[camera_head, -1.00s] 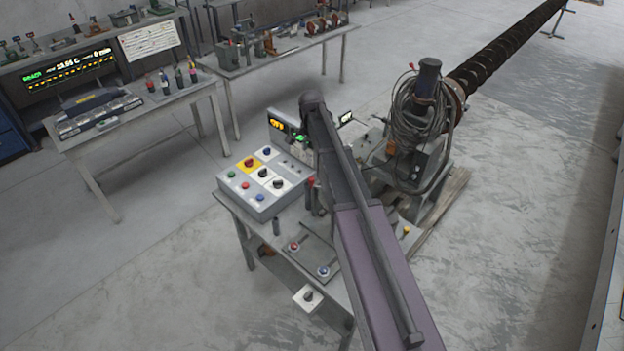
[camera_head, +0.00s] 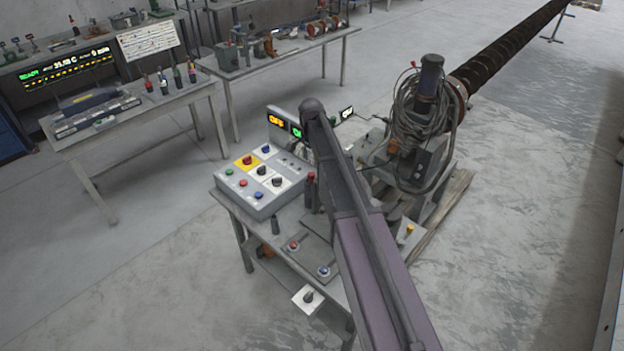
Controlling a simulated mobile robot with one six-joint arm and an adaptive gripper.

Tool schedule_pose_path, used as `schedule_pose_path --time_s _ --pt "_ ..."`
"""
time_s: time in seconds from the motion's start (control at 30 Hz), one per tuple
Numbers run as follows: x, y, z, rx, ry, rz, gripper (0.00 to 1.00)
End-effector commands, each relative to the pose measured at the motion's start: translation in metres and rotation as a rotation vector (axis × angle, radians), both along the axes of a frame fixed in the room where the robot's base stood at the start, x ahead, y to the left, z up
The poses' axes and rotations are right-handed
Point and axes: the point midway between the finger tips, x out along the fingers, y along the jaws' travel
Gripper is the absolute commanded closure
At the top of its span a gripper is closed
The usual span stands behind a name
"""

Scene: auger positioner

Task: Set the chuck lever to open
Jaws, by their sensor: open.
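Several small levers and handles stand on the control table (camera_head: 232,207). One has a red knob (camera_head: 293,245), one a blue knob (camera_head: 323,271), and a yellow-topped one (camera_head: 409,230) is at the right. A dark upright handle with a red top (camera_head: 311,178) stands beside the button box. I cannot tell which is the chuck lever, nor read its setting. My arm crosses the middle of the table and hides part of it. My gripper is hidden behind the arm, so its place relative to the levers does not show.
A grey button box (camera_head: 262,205) sits on the table's left, with lit displays (camera_head: 277,121) behind it. A white box with a dark knob (camera_head: 308,298) hangs at the front. The cable-wrapped drive unit (camera_head: 425,115) and long auger (camera_head: 510,50) extend behind right. Open floor lies left.

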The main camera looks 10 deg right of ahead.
Motion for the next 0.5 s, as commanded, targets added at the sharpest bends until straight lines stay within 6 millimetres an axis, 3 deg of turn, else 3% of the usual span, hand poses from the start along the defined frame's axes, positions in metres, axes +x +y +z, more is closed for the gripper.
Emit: schedule_pose_path --time_s 0.5 --pt "0.0 0.0 -0.043 0.0 0.0 0.0 0.29"
